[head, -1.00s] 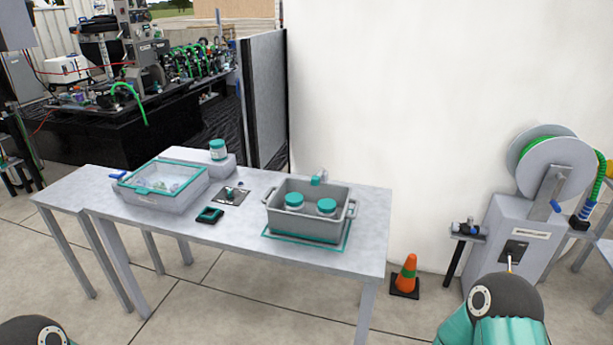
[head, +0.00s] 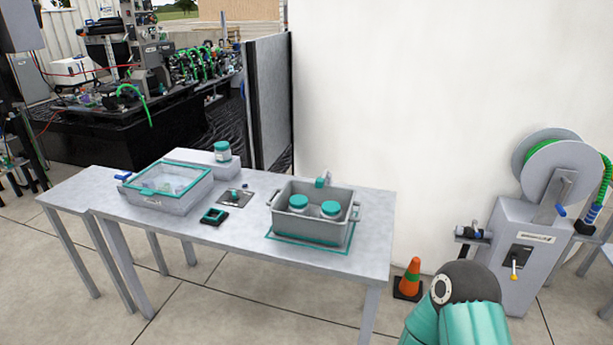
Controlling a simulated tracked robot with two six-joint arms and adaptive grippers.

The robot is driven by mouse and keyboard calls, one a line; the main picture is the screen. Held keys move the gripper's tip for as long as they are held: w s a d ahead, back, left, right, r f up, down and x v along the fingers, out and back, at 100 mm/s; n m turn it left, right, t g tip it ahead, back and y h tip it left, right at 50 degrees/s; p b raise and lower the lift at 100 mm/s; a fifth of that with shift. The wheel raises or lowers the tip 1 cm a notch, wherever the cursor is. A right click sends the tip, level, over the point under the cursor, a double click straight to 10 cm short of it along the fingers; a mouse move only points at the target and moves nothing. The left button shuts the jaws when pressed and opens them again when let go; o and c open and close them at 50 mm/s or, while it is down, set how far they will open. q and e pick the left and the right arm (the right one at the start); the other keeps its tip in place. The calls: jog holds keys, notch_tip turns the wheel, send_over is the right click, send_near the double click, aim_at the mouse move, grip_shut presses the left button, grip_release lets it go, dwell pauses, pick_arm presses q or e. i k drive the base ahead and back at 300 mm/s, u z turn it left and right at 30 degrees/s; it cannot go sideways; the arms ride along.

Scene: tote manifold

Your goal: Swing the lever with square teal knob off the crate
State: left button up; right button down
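A grey crate (head: 283,226) stands on the table on a teal-edged base and holds two jars with teal lids (head: 298,203) (head: 330,209). A small teal knob (head: 321,183) on a grey lever shows at the crate's back rim, just above it. Whether the lever touches the rim cannot be made out. Neither of my grippers is in view. Only a teal and dark part of my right arm shows at the lower right, in front of the table and well short of the crate.
The grey table (head: 300,262) also holds a teal-lidded clear box (head: 168,203), a jar on a block (head: 222,152), a small plate with a teal knob (head: 234,195) and a dark square frame (head: 214,217). An orange cone (head: 411,276) and a reel machine (head: 520,262) stand at right.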

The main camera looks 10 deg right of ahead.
aim_at(319, 182)
jog(key=u, duration=0.1)
jog(key=i, duration=1.05)
jog(key=z, duration=0.1)
